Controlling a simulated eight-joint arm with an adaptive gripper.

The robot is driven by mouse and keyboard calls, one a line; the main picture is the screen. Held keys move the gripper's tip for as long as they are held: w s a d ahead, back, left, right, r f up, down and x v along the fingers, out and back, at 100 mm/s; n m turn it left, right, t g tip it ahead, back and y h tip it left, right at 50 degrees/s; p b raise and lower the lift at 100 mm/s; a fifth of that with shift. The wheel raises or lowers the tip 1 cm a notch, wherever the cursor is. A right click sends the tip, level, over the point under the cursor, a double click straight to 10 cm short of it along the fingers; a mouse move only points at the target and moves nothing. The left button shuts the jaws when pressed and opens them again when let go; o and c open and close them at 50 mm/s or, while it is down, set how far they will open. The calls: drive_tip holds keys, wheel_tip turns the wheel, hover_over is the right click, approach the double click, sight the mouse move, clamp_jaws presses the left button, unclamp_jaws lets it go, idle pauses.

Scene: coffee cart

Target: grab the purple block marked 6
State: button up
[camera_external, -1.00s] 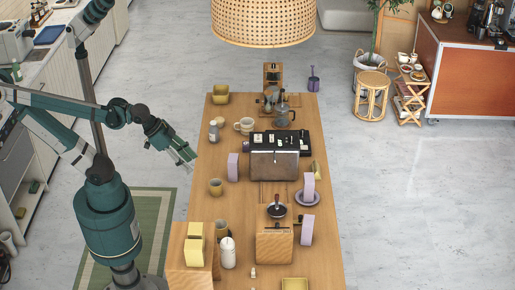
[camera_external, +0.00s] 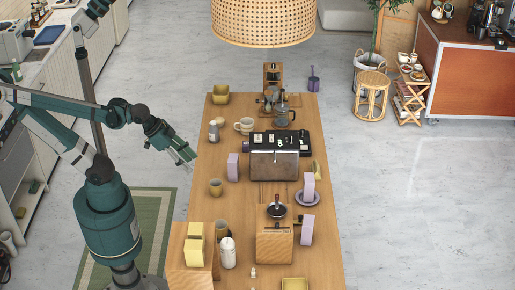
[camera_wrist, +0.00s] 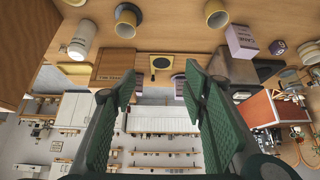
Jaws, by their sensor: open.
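In the external view one purple block (camera_external: 233,166) stands at the table's left side, beside the dark box. A second (camera_external: 309,186) stands upright at a purple saucer on the right, and a third (camera_external: 307,229) is beside the wooden box. In the wrist view a purple block (camera_wrist: 241,41) with dark lettering is at the upper right. My gripper (camera_external: 188,158) is off the table's left edge, apart from all blocks. Its green fingers (camera_wrist: 158,88) are spread with nothing between them.
A woven lamp (camera_external: 262,22) hangs over the far end. A yellow cup (camera_external: 215,186) is near the left edge.

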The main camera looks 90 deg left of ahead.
drive_tip(key=shift+o, duration=0.2)
idle(0.4)
drive_tip(key=w+a+f+n+y+b, duration=0.1)
drive_tip(key=w+a+f+n+b, duration=0.25)
drive_tip(key=a+n, duration=0.5)
drive_tip(key=w+a+f+n+b, duration=0.2)
drive_tip(key=w+a+f+n, duration=0.25)
drive_tip(key=a, duration=0.65)
drive_tip(key=w+a+f+n+y+b, duration=0.1)
drive_tip(key=w+a+f+n+b, duration=0.2)
drive_tip(key=a+n, duration=0.55)
drive_tip(key=n+t+h+b, duration=0.1)
drive_tip(key=n+t+b, duration=0.55)
drive_tip(key=n, duration=0.75)
approach(247, 146)
drive_tip(key=shift+w+a+f+g, duration=0.25)
drive_tip(key=shift+w+a+g, duration=0.1)
drive_tip(key=shift+w+a, duration=0.5)
drive_tip(key=shift+a+f+n, duration=0.3)
drive_tip(key=shift+a+n, duration=0.05)
drive_tip(key=shift+n, duration=0.2)
drive_tip(key=shift+w, duration=0.1)
